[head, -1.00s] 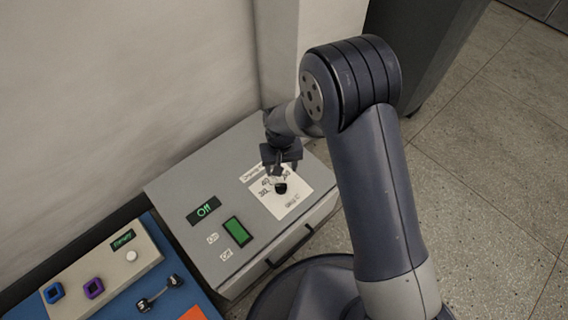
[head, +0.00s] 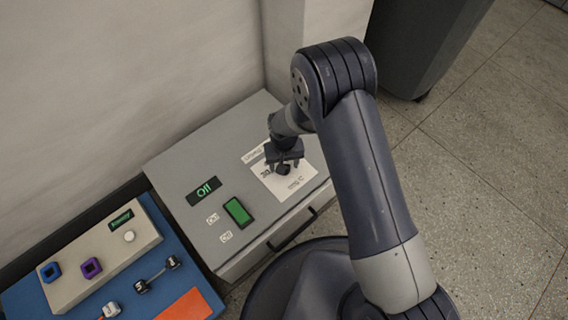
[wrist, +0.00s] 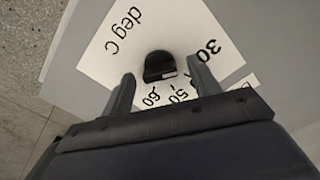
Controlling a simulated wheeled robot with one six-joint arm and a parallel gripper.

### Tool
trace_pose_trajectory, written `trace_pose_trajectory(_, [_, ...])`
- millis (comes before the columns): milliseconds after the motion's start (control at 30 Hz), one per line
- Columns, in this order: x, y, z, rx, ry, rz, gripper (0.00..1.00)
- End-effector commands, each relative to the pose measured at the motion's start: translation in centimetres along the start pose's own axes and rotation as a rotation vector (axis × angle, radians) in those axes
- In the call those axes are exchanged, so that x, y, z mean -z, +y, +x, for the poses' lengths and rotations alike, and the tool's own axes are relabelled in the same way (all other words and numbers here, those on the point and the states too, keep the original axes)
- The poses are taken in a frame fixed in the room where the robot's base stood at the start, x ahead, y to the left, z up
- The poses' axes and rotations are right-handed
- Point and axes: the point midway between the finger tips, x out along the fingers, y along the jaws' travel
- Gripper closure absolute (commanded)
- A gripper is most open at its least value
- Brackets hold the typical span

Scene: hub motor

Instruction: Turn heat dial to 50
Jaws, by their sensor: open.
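The heat dial is a small black knob on a white scale card (head: 298,181) on the grey panel. In the wrist view the knob (wrist: 158,64) has a white mark on its lower right edge, roughly on the side of the 50. The figures 30, 50 and 60 and "deg C" show on the card (wrist: 120,50). My gripper (wrist: 161,70) is open, with one finger on each side of the knob and a gap visible on both sides. In the head view my gripper (head: 284,162) is over the dial and hides much of it.
The grey panel (head: 190,160) has a display reading "Off" (head: 204,190) and a green switch (head: 238,211). A blue board (head: 40,300) with a beige box (head: 130,255) and small parts lies at left. A wall stands behind.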

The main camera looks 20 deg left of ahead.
Motion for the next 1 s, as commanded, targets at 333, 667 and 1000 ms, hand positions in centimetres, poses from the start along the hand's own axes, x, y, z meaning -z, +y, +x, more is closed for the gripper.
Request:
trace_pose_trajectory(333, [0.0,0.0,-0.04,0.0,0.0,0.0,0.57])
trace_pose_trajectory(667, [-0.01,0.0,-0.05,0.0,-0.001,0.0,0.84])
trace_pose_trajectory(1000, [-0.01,0.0,-0.05,0.0,-0.001,0.042,0.86])
